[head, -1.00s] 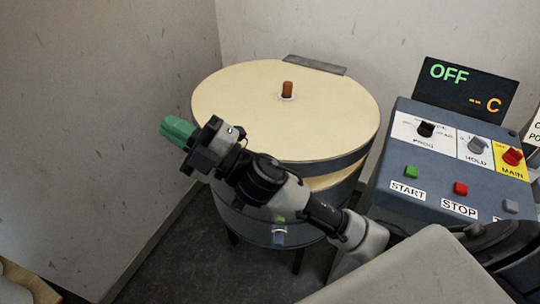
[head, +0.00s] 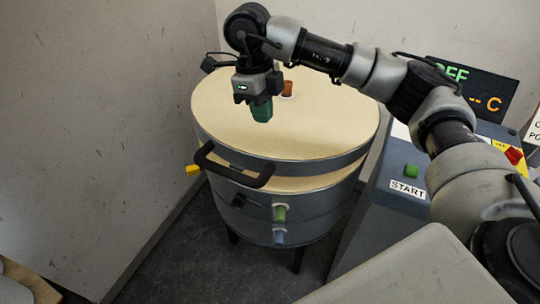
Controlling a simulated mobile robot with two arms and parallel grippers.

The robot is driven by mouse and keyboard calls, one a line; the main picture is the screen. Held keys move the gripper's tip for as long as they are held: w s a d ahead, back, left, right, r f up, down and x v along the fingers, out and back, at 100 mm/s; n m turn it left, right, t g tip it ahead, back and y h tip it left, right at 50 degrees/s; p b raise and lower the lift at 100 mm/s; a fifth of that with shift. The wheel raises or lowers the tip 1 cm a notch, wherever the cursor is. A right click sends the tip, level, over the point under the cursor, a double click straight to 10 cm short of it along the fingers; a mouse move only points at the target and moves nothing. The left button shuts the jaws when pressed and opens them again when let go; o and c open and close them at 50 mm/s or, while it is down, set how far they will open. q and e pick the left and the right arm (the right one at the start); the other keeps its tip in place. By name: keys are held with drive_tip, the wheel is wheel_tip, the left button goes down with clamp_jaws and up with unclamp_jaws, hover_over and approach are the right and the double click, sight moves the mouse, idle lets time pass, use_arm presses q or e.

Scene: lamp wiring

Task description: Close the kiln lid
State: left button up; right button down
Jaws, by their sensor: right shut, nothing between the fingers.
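The kiln lid (head: 315,134) is a round cream disc with a grey rim and an orange plug (head: 287,88) on top. It lies nearly flat over the round grey kiln body (head: 305,212), with a narrow gap showing at the front and right. A black lid handle (head: 236,172) sticks out at the front left. My right gripper (head: 262,114) has green fingertips, points down and is shut and empty. In the picture it is over the lid's left part, behind the handle; I cannot tell whether it touches the lid. My left gripper is out of view.
A blue control box (head: 393,176) with a green START button (head: 411,171) stands right of the kiln, partly hidden by my right arm. A yellow part (head: 193,170) juts from the kiln's left. Walls stand close behind and left.

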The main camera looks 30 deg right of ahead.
drive_tip(key=p, duration=0.2)
hover_over(272, 169)
drive_tip(key=f, duration=0.9)
drive_tip(key=shift+w+d, duration=0.15)
drive_tip(key=shift+d, duration=0.2)
drive_tip(key=f, duration=0.1)
drive_tip(key=f+p, duration=0.1)
drive_tip(key=f, duration=0.1)
drive_tip(key=shift+w+a+f, duration=0.2)
drive_tip(key=shift+a, duration=0.2)
drive_tip(key=shift+a+f+p, duration=0.1)
drive_tip(key=shift+f+p, duration=0.2)
drive_tip(key=shift+f, duration=0.1)
